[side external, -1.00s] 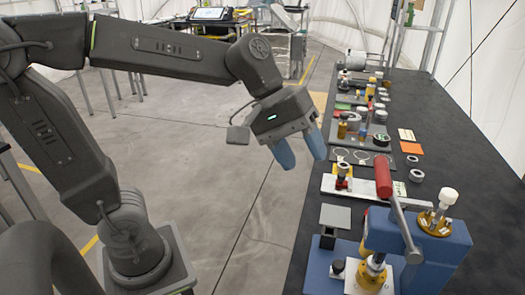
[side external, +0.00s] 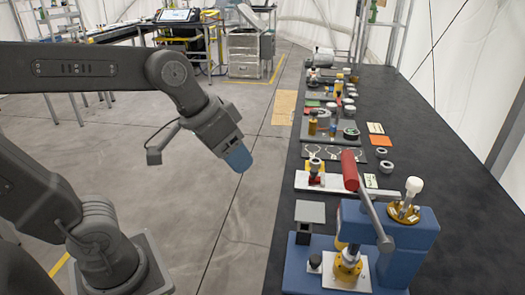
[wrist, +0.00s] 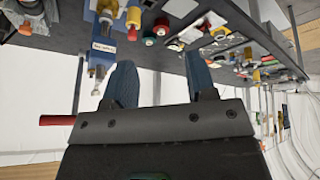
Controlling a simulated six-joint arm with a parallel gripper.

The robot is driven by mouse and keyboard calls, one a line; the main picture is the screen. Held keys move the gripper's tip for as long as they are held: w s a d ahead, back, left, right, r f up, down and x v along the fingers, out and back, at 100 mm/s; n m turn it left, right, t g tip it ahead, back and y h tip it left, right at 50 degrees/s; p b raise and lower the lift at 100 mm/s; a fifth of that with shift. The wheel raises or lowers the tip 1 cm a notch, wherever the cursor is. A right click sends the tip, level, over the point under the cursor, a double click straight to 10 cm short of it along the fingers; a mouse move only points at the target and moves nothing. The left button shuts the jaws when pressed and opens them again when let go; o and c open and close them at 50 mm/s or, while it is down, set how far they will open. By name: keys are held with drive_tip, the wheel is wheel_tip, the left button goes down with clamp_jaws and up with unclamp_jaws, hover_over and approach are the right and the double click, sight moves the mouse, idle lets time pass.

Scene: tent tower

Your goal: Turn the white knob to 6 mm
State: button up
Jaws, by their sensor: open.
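The white knob (side external: 414,185) stands upright on a gold round flange (side external: 403,212) on top of the blue machine (side external: 405,240), at the right of the side view. My gripper (side external: 239,160) hangs in the air over the floor, left of the table and well apart from the knob. Its blue fingers overlap in the side view. In the wrist view my gripper (wrist: 160,75) shows its two fingers spread, with nothing between them. The blue machine (wrist: 105,8) also shows upside down there at upper left. Any scale marks are too small to read.
The machine's red-handled lever (side external: 350,170) rises left of the knob. A grey square platform (side external: 310,211) stands at the table's near left edge. The black table (side external: 450,150) carries several small parts farther back. The air around my gripper is clear.

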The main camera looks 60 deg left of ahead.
wheel_tip(320, 180, up, 12)
drive_tip(key=r+m+g+h, duration=0.1)
drive_tip(key=m+g+h, duration=0.15)
drive_tip(key=m, duration=0.85)
hover_over(414, 180)
drive_tip(key=s+a, duration=0.3)
drive_tip(key=a, duration=0.1)
drive_tip(key=shift+g, duration=0.25)
drive_tip(key=x, duration=1.3)
drive_tip(key=shift+a+f, duration=0.1)
drive_tip(key=shift+a, duration=0.25)
drive_tip(key=c, duration=0.9)
